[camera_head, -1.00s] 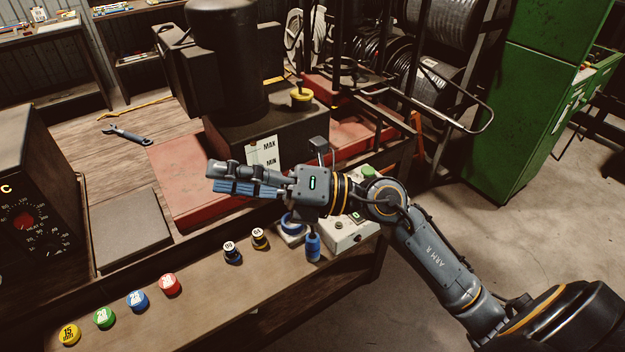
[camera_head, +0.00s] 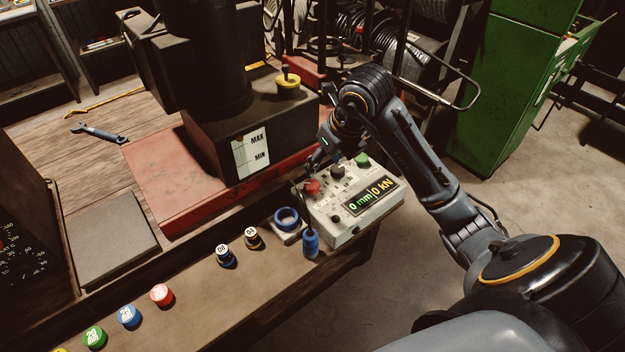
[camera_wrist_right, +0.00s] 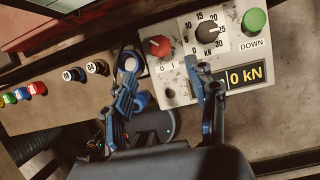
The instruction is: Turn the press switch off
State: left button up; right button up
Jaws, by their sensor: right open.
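The press control box (camera_head: 352,215) is white, at the front edge of the bench. Its red switch knob (camera_head: 312,187) sits at the box's left end; the wrist view shows the red knob (camera_wrist_right: 158,45) with 0 and I marks below it. I cannot tell which mark it points to. The display (camera_head: 372,197) is lit and reads 0 mm and 0 kN. My right gripper (camera_wrist_right: 164,72) is open and empty, its fingers to either side of and short of the knob in the wrist view. In the head view it hangs close by the knob, partly hidden by my wrist. My left gripper is out of view.
A black dial (camera_wrist_right: 207,32) and green DOWN button (camera_wrist_right: 254,20) are on the same box. A blue ring (camera_head: 287,218) and a blue-handled tool (camera_head: 310,243) stand just left of it. Several coloured dies line the bench front. The dark press (camera_head: 225,130) stands behind.

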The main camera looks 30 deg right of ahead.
aim_at(312, 183)
jog(key=p+x, duration=0.1)
jog(key=x, duration=0.9)
jog(key=shift+f+p, duration=0.2)
jog(key=shift+p, duration=0.15)
